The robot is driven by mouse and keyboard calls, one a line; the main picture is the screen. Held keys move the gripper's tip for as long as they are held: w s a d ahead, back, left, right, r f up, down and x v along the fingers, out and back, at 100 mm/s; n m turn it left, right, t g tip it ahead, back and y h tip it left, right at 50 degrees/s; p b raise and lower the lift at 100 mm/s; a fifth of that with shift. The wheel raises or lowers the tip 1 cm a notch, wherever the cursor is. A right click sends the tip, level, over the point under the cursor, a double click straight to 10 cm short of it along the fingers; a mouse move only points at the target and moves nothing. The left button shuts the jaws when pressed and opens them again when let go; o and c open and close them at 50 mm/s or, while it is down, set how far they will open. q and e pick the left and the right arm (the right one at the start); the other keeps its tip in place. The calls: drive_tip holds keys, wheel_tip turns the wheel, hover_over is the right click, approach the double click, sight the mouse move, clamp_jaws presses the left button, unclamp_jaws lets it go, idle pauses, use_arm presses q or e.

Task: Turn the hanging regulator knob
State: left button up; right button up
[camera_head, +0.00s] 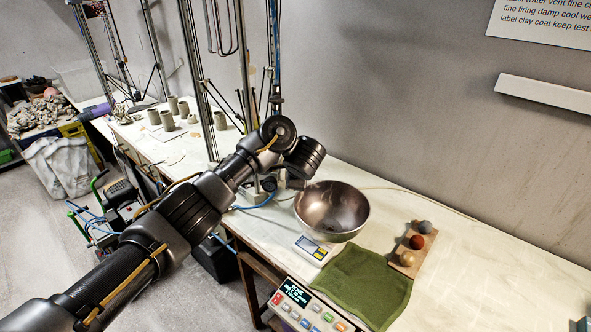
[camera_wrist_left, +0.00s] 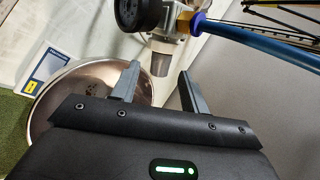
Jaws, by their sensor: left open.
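The regulator (camera_wrist_left: 166,42) shows in the left wrist view at top centre, a pale metal body with a clear grey cup. A round black part (camera_wrist_left: 138,12) sits at its left; I cannot tell whether this is the knob or a gauge. A blue hose (camera_wrist_left: 255,40) joins on its right. My left gripper (camera_wrist_left: 156,84) is open and empty, its fingertips pointing at the cup, apart from it as far as I can tell. In the head view my left wrist largely hides the regulator; a small dark round part (camera_head: 268,184) shows beneath it. My right gripper is not in view.
A green cloth (camera_head: 362,287) and a board with several balls (camera_head: 407,262) lie to the right. Metal posts (camera_head: 193,75) and cups (camera_head: 220,121) stand behind my arm.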

use_arm(q)
drive_tip(key=p+v, duration=0.4)
drive_tip(key=v, duration=0.1)
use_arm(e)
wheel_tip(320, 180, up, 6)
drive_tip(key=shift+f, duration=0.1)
